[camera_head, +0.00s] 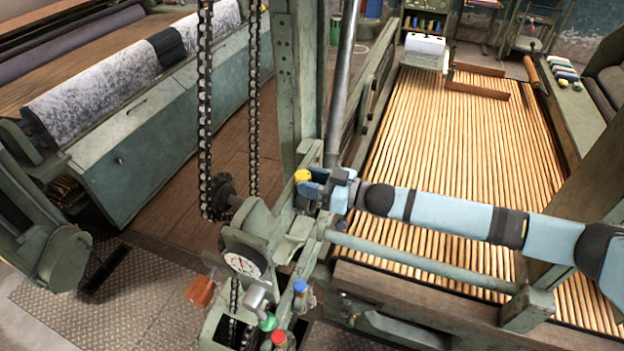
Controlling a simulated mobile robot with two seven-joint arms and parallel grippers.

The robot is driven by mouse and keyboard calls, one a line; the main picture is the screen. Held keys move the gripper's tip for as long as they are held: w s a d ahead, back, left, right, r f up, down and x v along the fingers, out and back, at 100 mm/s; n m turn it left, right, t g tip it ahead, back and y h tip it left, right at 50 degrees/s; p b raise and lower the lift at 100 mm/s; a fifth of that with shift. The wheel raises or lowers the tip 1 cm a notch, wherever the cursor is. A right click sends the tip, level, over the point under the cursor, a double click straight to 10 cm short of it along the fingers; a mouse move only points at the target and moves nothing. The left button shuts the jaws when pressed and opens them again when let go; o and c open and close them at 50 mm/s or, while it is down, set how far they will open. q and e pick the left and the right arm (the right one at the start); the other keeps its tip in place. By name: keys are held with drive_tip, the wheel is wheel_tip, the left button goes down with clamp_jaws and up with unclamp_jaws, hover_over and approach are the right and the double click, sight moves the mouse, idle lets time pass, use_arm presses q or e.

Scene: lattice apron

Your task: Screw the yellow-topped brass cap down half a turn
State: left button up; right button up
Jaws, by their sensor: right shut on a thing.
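The yellow-topped brass cap (302,175) sits on the green machine frame near the middle of the head view. My right arm comes in from the right, and its gripper (311,187) is at the cap, shut on it. The blue fingers hide the cap's lower part and its thread, so only the yellow top shows clearly. A blue-topped cap (300,287) and a red-topped cap (279,338) stand lower on the machine, apart from the gripper. My left gripper is not in view.
A round dial (242,263) and an orange-red handle (201,291) are left of the caps. A chain (205,110) hangs left of the upright post. A steel rod (342,80) rises close behind the gripper. The wooden slat bed (450,130) spreads to the right.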

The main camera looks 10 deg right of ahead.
drive_tip(key=shift+s+a+r+m+t+h+p, duration=0.15)
drive_tip(key=shift+a+m+t+h+p, duration=0.1)
drive_tip(key=shift+m+t+h, duration=0.45)
drive_tip(key=shift+s+a+r+m+t+h+p, duration=0.1)
drive_tip(key=shift+m+t+h+p, duration=0.1)
drive_tip(key=shift+m+t+h, duration=0.45)
drive_tip(key=shift+d+f+m+t, duration=0.1)
drive_tip(key=shift+m+t, duration=0.15)
drive_tip(key=shift+t, duration=0.2)
drive_tip(key=shift+h, duration=0.25)
drive_tip(key=o, duration=0.9)
drive_tip(key=shift+f, duration=0.1)
